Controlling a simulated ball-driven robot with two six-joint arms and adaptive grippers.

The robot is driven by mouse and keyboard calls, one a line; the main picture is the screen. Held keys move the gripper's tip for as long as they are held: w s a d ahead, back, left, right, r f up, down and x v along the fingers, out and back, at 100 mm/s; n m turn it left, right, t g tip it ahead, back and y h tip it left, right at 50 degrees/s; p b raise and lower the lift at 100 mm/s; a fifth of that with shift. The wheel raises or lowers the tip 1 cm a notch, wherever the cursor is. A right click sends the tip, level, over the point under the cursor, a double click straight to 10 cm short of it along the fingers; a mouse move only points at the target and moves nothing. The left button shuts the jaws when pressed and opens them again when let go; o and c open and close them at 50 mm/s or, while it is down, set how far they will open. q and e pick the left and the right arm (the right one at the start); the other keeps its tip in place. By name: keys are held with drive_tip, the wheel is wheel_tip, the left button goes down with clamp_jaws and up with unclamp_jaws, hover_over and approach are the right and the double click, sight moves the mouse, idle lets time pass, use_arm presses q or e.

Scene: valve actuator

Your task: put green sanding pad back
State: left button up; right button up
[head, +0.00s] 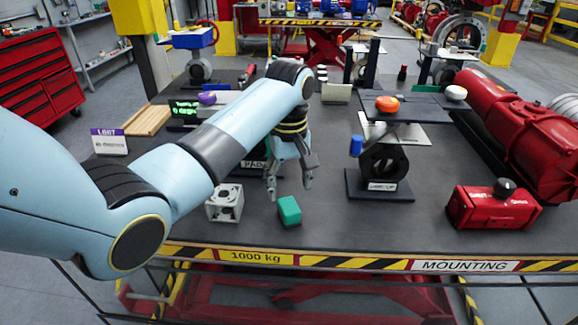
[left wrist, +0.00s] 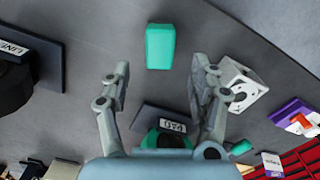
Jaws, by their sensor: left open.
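The green sanding pad (head: 289,211) lies on the dark table near its front edge. It also shows in the left wrist view (left wrist: 160,46), just beyond the fingertips. My left gripper (head: 290,192) is open and empty, above and slightly behind the pad, with fingers pointing down. In the left wrist view the open fingers (left wrist: 160,65) stand to either side below the pad, apart from it. A dark holder with a PAD label (left wrist: 172,125) shows between the finger bases, partly hidden by my gripper. In the head view my arm partly covers this holder (head: 254,165). My right gripper is not in view.
A grey-white cube-shaped part (head: 225,203) stands close left of the pad. A black valve stand (head: 380,184) with a blue piece is to the right. A red actuator block (head: 492,208) sits farther right. The table's striped front edge (head: 330,260) is near; bare tabletop lies around the pad.

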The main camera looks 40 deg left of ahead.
sight(289, 206)
use_arm(q)
wheel_tip(289, 206, up, 5)
drive_tip(key=shift+f, duration=0.1)
idle(0.6)
